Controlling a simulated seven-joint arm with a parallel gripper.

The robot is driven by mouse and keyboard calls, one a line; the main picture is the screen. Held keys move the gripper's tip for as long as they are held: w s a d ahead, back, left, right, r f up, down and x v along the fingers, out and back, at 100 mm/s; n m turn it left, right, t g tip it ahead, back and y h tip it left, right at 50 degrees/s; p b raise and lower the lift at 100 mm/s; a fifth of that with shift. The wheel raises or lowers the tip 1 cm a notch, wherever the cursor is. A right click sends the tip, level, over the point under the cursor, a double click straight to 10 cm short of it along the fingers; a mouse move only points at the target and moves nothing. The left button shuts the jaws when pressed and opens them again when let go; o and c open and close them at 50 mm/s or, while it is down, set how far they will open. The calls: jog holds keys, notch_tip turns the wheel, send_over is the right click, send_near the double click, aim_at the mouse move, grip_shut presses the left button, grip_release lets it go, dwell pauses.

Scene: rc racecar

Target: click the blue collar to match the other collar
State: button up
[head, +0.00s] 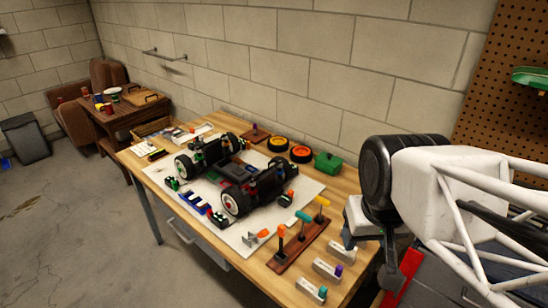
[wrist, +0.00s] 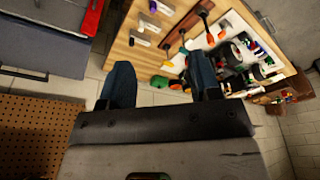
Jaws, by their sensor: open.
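The RC car chassis (head: 235,175) stands on a pale mat on the workbench, with black-tyred wheels at its corners. A blue part (head: 193,203) lies along its near left side. I cannot make out which part is the blue collar or the matching collar; they are too small. In the wrist view the car (wrist: 235,55) is at the upper right, beyond the fingertips and apart from them. My gripper (wrist: 161,75) is open and empty, with its two dark blue fingers spread. In the head view my arm is at the right, above the bench's right end.
A wooden rack (head: 303,245) holds tools with orange, teal and yellow handles. Several small pale holders (head: 328,268) with coloured pieces lie at the bench's right end.

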jog(key=shift+c, duration=0.3)
jog(key=shift+c, duration=1.1)
jog(key=w+a+m+g+y, duration=0.25)
jog(key=w+m, duration=0.35)
jog(key=w, duration=2.5)
jog(key=w+a+f+m+g+y, duration=0.1)
jog(key=w+a+f+m, duration=0.1)
jog(key=w+f, duration=0.7)
jog(key=w+a+f+m+g, duration=0.1)
jog(key=w+a+f+m, duration=0.1)
jog(key=w+f, duration=0.8)
jog(key=w+m, duration=0.1)
jog(key=w, duration=0.7)
jog(key=shift+w+a+f+m+y, duration=0.15)
jog(key=shift+w+a+m+y, duration=0.1)
jog(key=shift+m+y, duration=0.15)
